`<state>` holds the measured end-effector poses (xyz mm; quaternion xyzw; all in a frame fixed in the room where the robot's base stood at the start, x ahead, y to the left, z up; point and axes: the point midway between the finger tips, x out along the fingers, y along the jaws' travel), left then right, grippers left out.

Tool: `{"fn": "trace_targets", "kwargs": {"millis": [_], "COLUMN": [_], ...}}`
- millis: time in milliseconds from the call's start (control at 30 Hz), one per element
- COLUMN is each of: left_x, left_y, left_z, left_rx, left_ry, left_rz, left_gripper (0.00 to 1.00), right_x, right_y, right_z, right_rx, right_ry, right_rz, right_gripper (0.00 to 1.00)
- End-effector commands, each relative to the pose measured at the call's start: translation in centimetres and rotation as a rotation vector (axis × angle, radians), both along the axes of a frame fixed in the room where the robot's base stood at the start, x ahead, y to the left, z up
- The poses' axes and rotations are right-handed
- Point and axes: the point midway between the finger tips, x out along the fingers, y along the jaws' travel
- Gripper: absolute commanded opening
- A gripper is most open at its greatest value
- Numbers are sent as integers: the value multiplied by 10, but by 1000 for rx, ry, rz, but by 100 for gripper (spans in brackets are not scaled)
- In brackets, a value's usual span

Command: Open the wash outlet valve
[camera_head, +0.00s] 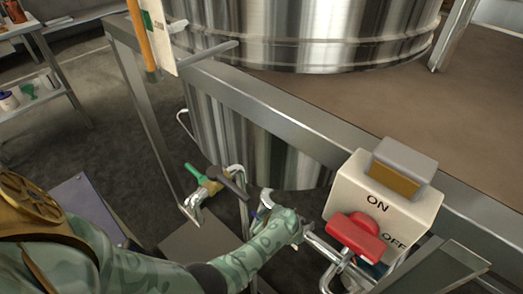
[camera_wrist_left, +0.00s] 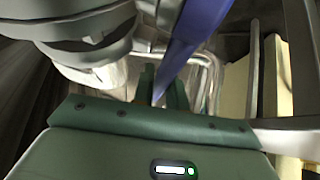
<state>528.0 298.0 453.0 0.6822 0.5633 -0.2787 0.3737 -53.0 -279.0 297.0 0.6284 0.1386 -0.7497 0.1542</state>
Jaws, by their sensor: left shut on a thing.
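My left gripper (camera_head: 262,208) reaches in from the left below the steel tank, and its fingers are partly hidden by my own arm in the head view. In the left wrist view the two green fingers (camera_wrist_left: 163,88) are shut on a long blue valve handle (camera_wrist_left: 190,38), which slants up and right from between them. In the head view only a small bluish bit shows by the fingers. I cannot read a label naming the wash outlet valve. My right gripper is not in view.
A green-handled valve (camera_head: 194,172) sits left of my gripper. A white ON/OFF box (camera_head: 347,186) and a red handle (camera_head: 357,238) are close on the right. A steel frame beam (camera_head: 270,115) crosses above. Bent metal tubing (camera_wrist_left: 205,75) lies beyond the fingers.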

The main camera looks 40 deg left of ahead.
Motion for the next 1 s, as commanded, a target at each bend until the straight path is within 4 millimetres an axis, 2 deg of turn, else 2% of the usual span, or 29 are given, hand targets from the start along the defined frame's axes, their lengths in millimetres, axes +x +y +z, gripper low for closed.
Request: {"fn": "trace_targets", "kwargs": {"millis": [200,633,667,733,1000], "left_x": [0,0,0,0,0], "left_y": [-1,-1,-1,-1,0], "left_z": [-5,-7,-7,-7,-6], "left_rx": [-57,-69,-69,-68,-66], "left_ry": [5,8,8,8,7], "left_rz": [0,0,0,0,0], "left_gripper": [0,0,17,36,36], "right_x": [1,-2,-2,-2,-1], "right_y": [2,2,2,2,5], "right_z": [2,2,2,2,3], "right_rx": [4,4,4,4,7], "right_ry": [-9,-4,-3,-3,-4], "right_rz": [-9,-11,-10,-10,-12], "right_gripper": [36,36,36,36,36]}}
